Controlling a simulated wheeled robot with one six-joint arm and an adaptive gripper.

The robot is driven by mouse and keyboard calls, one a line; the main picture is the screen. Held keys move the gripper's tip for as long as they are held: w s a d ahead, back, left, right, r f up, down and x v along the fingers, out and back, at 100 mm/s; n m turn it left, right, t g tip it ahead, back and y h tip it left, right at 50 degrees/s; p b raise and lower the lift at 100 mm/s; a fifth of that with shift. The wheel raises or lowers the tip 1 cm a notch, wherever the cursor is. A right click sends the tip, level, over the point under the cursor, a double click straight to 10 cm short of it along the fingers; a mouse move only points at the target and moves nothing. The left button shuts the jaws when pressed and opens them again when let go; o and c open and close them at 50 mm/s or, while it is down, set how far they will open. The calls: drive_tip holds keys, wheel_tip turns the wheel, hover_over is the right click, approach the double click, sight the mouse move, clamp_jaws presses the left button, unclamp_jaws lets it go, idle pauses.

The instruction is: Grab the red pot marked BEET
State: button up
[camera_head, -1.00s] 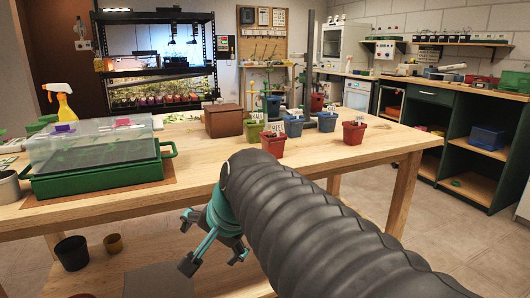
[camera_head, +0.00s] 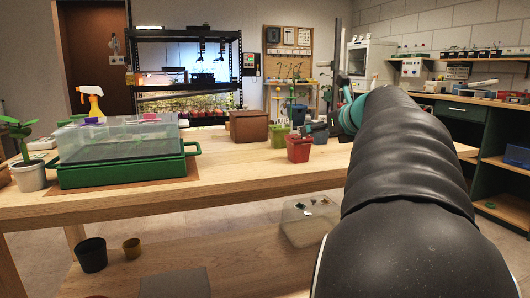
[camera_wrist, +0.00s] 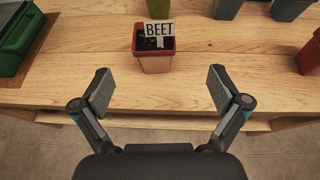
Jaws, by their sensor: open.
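The red pot marked BEET (camera_wrist: 154,60) stands upright on the wooden table near its front edge in the wrist view. Its white label with dark letters rises from the dark soil. My gripper (camera_wrist: 160,90) is open and empty, its two fingers spread wide at left and right. The pot is ahead of the fingers, roughly centred between them and apart from both. In the head view a red pot (camera_head: 299,150) stands near the table's front, just left of my arm; its label is not readable there. My arm hides most of the gripper in that view.
A green pot (camera_wrist: 158,8) stands behind the BEET pot. Blue pots (camera_wrist: 228,8) stand at the back right, and another red pot (camera_wrist: 311,55) at the right edge. A green tray (camera_wrist: 17,38) is at left. Bare wood lies around the BEET pot.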

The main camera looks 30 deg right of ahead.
sight(298, 149)
drive_tip(key=x, duration=0.6)
drive_tip(key=shift+a+f, duration=0.1)
drive_tip(key=shift+a, duration=0.05)
drive_tip(key=x, duration=0.3)
drive_tip(key=b+x, duration=0.1)
drive_tip(key=x, duration=0.1)
drive_tip(key=shift+a+f, duration=0.2)
drive_tip(key=shift+a, duration=0.2)
drive_tip(key=shift+w, duration=0.3)
drive_tip(key=c, duration=1.3)
